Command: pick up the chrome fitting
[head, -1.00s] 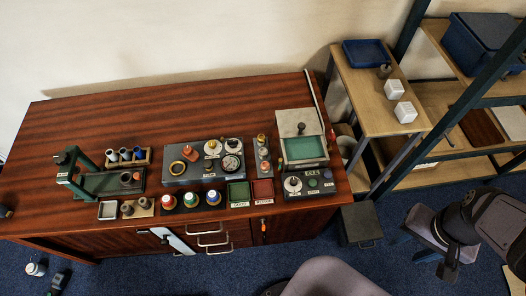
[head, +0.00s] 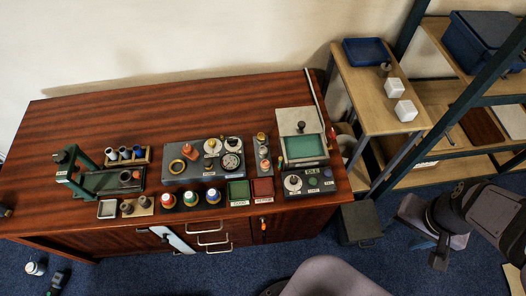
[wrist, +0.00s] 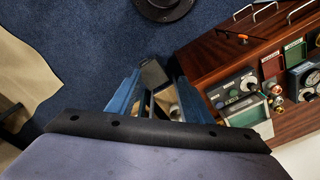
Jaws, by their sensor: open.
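My gripper (head: 438,260) is at the right of the head view, over the floor and well to the right of the workbench. It is open, with nothing seen in it, and far from the bench fittings. Several small fittings stand on the bench; I cannot tell for sure which is the chrome fitting. Grey-topped cylindrical fittings (head: 125,153) stand in a wooden rack (head: 148,156) at the back left. Two brownish fittings (head: 135,206) sit on a light block in front. The wrist view shows part of the bench (wrist: 205,55), with no clear chrome fitting.
The bench (head: 80,115) has a clear back. A green press (head: 72,172), grey gauge panel (head: 175,175), green bin (head: 238,192), red bin (head: 263,188) and knob box (head: 325,185) crowd its front.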

